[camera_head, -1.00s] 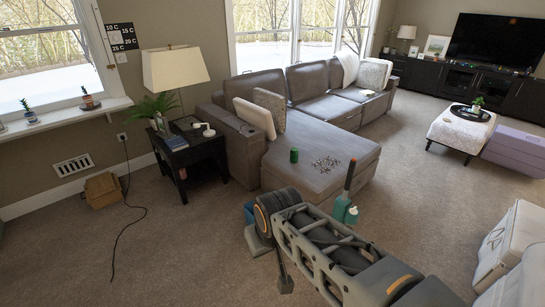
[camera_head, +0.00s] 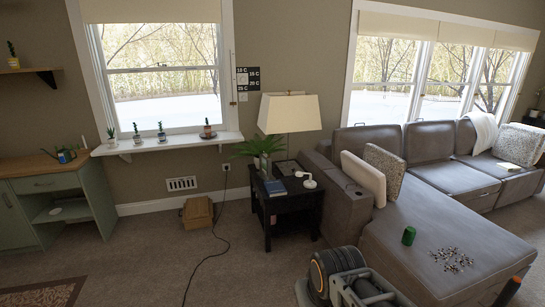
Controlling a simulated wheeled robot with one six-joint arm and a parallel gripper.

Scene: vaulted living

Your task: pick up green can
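The green can (camera_head: 409,236) stands upright on the chaise part of the grey sofa (camera_head: 395,262), at the right of the head view. A scatter of small dark and light pieces (camera_head: 451,259) lies on the seat to its right. Part of my arm shows at the bottom of the view, in front of the sofa and below the can. My gripper's fingers are not visible in this frame, so its state is hidden.
A black side table (camera_head: 287,212) with a lamp (camera_head: 289,115) stands left of the sofa. A cardboard box (camera_head: 197,213) and a dark cord lie on the carpet. Carpet (camera_head: 150,255) is free at the left, before a green cabinet (camera_head: 60,210).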

